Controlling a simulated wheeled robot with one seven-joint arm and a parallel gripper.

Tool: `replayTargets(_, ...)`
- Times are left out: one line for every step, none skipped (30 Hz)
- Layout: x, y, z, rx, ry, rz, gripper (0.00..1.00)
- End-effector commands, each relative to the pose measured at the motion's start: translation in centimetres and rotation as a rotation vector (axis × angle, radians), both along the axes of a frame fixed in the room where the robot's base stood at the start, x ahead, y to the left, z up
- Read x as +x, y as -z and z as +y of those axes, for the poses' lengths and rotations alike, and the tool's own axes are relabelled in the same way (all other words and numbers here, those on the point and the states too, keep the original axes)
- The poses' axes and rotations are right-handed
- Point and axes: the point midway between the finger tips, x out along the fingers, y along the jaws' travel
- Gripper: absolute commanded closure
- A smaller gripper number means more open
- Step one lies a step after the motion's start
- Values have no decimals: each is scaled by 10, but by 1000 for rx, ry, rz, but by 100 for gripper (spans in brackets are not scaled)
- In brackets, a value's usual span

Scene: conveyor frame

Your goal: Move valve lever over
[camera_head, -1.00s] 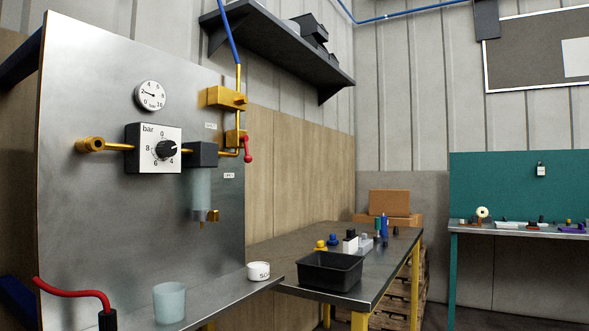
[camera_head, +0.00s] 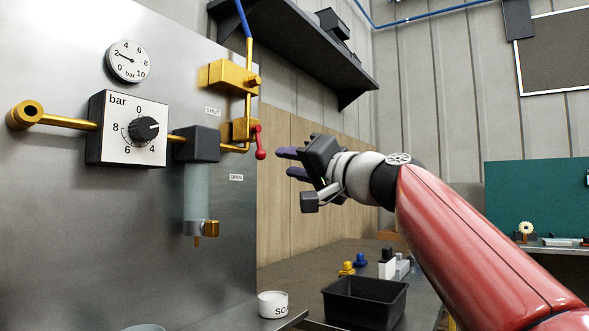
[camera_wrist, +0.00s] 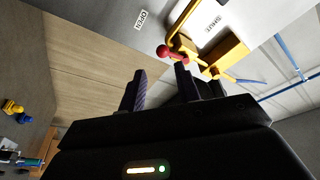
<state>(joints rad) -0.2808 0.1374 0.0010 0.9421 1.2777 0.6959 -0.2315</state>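The valve lever (camera_head: 259,142) is red with a round knob at its lower end. It hangs downward from the brass valve body (camera_head: 242,130) on the metal panel. In the wrist view the lever's red knob (camera_wrist: 163,51) is just beyond the fingertips. My gripper (camera_head: 286,163) is just right of the lever in the head view, with its two dark purple fingers pointing left at it. The fingers are apart with nothing between them, and they also show in the wrist view (camera_wrist: 161,80). A gap to the lever shows in the head view.
A SHUT label (camera_head: 213,111) is above the lever and an OPEN label (camera_head: 236,177) below it. A regulator dial (camera_head: 125,130), gauge (camera_head: 128,61) and filter bowl (camera_head: 197,190) are left of it. A black bin (camera_head: 364,303) and white cup (camera_head: 273,304) stand below.

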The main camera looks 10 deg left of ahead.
Motion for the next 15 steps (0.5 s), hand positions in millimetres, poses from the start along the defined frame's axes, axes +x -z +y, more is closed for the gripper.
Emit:
replayTargets(1,-4,3,8,-5,-3,67)
replayTargets(2,-5,4,11,-6,-4,67)
replayTargets(3,-7,7,13,-8,-4,67)
replayTargets(5,-8,9,12,-9,-3,67)
replayTargets(6,-9,11,12,-8,-3,67)
replayTargets(9,-11,15,11,-9,-3,67)
replayTargets(11,-12,18,11,-8,-3,67)
replayTargets(13,-13,21,11,-8,-3,67)
replayTargets(17,-15,26,10,-8,-3,67)
replayTargets(19,-16,30,10,-9,-2,67)
replayTargets(22,-17,34,11,-9,-2,67)
replayTargets(25,-19,38,11,-8,-2,67)
replayTargets(27,-19,42,11,-8,-2,67)
replayTargets(30,-20,46,10,-9,-2,67)
replayTargets(33,-22,50,10,-9,-2,67)
